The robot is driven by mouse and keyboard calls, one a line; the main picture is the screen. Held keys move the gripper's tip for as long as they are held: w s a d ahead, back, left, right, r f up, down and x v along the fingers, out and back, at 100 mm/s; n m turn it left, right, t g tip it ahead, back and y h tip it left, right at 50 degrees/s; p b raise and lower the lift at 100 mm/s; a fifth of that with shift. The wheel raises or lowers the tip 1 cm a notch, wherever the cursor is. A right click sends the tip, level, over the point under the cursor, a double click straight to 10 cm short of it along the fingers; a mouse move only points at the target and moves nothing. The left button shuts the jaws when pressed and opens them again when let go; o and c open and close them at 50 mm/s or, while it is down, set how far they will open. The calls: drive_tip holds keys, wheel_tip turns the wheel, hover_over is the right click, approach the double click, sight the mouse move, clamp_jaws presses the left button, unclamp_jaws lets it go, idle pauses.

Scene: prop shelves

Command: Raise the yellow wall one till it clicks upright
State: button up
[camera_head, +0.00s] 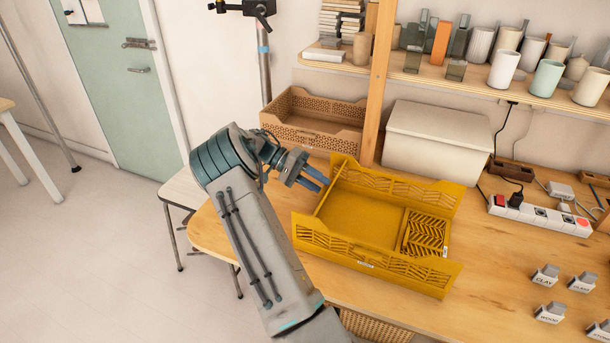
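A yellow folding crate (352,220) sits on the wooden table. Its long near wall (375,254) and long far wall (400,190) stand up, leaning outward a little. A slatted yellow end panel (426,234) lies folded down on the crate floor at the right end. My gripper (320,183) has blue fingers and is over the crate's far left corner, apart from the slatted panel. Two fingertips show close together; whether there is a gap between them is unclear. I see nothing held.
A tan crate (313,139) and a white lidded box (432,160) stand behind the yellow crate, beside a wooden post (378,85). A power strip (538,216) and small labelled blocks (546,275) lie to the right. A shelf (455,78) with cups hangs above.

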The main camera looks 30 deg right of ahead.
drive_tip(key=p+v, duration=0.3)
drive_tip(key=v, duration=0.8)
drive_tip(key=shift+w+r, duration=0.2)
drive_tip(key=shift+r, duration=0.15)
drive_tip(key=w+a+p, duration=0.1)
drive_tip(key=p, duration=0.4)
drive_tip(key=shift+w+a+r+p, duration=0.1)
drive_tip(key=shift+w+p, duration=0.1)
drive_tip(key=shift+p, duration=0.1)
drive_tip(key=shift+w+a, duration=0.1)
